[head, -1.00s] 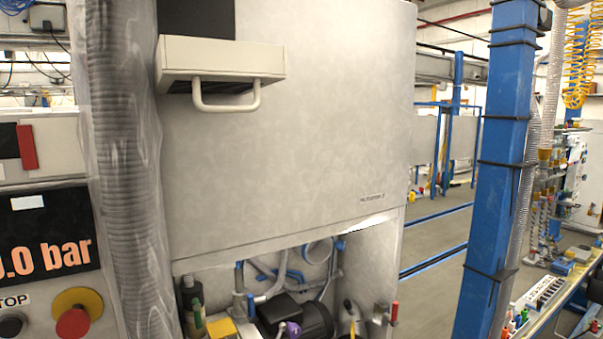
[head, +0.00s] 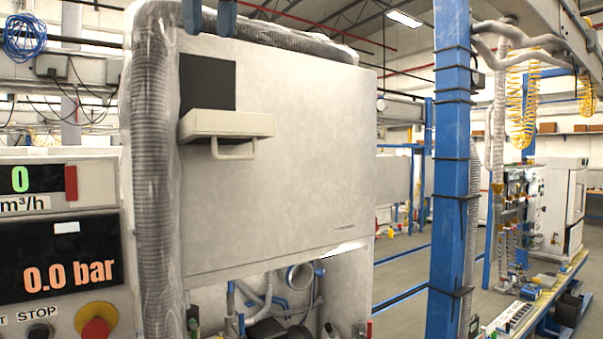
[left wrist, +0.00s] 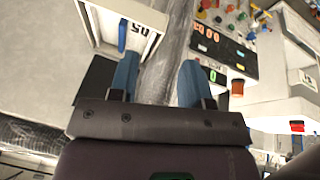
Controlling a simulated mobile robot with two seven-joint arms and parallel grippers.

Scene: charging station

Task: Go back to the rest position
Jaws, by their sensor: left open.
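My left gripper (head: 210,25) shows at the top of the head view as two blue fingers pointing down, in front of the upper part of the large pale cabinet. The fingers are apart, with nothing between them. In the left wrist view the same gripper (left wrist: 157,78) shows its two blue fingers spread, with the grey hose behind the gap. The rest of the left arm is outside the head view. My right gripper is in neither view.
The pale cabinet (head: 300,160) has a projecting unit with a handle (head: 235,150). A wrapped grey hose (head: 155,200) runs down its left side. A control panel (head: 70,265) stands at left. A blue post (head: 450,160) stands at right, with open floor (head: 400,315) beside it.

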